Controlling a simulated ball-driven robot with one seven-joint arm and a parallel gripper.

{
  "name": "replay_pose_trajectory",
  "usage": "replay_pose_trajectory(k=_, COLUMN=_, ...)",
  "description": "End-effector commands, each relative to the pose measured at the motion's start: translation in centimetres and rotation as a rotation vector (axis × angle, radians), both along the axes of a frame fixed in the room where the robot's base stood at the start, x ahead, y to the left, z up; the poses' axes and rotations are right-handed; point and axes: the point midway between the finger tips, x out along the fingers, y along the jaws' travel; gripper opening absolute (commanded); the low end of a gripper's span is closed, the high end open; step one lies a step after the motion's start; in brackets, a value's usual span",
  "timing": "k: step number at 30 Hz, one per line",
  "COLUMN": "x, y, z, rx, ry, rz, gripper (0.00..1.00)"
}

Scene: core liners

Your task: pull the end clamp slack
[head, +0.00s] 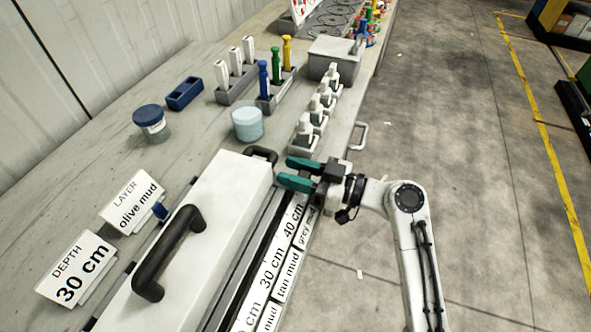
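A long white box-like cover (215,190) with a black bar handle (168,255) lies along the bench. A black curved piece (262,153) sits at its far end. It may be the end clamp, but I cannot tell whether it is tight or slack. My gripper (284,170) has two green fingers pointing left, near the far right corner of the cover. The fingers are apart with a gap between them, and nothing shows in the gap. The black piece is just beyond and left of the fingertips, and I see no contact.
Depth and layer cards (75,267) stand left of the cover. Labelled strips (272,270) run along its right side. A blue-lidded jar (151,122), a pale blue tub (247,123) and white bottles (305,132) stand beyond.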

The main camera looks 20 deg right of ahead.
Motion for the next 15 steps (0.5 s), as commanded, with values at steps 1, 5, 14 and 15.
replay_pose_trajectory(k=1, x=0.00, y=0.00, z=0.00, rx=0.000, ry=0.000, rz=0.000, gripper=0.36)
replay_pose_trajectory(k=5, x=-0.01, y=-0.01, z=0.00, rx=0.000, ry=0.000, rz=0.000, gripper=0.28)
replay_pose_trajectory(k=14, x=-0.03, y=-0.03, z=0.00, rx=0.000, ry=0.000, rz=0.000, gripper=0.00)
replay_pose_trajectory(k=15, x=-0.03, y=-0.03, z=0.00, rx=0.000, ry=0.000, rz=0.000, gripper=0.00)
